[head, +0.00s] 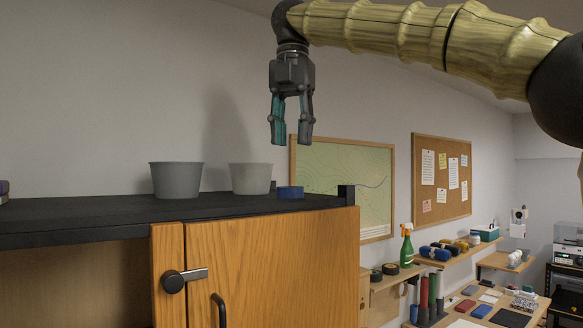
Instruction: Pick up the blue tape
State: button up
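The blue tape (290,192) is a small flat roll lying on the black top of the wooden cabinet (95,217), near its right end. My gripper (292,140) points down above the tape, clearly apart from it. Its two fingers are spread with an empty gap between them. Nothing hides the tape from the head view.
A light grey pot (250,178) stands just left of the tape, and a darker grey pot (176,180) farther left. A small black block (346,194) rises at the top's right corner. The wall is behind. A cluttered table (470,308) and shelves are lower right.

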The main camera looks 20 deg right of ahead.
aim_at(282, 192)
jog(key=u, duration=3.1)
jog(key=k, duration=1.85)
jog(key=z, duration=1.9)
jog(key=i, duration=0.55)
jog(key=z, duration=0.05)
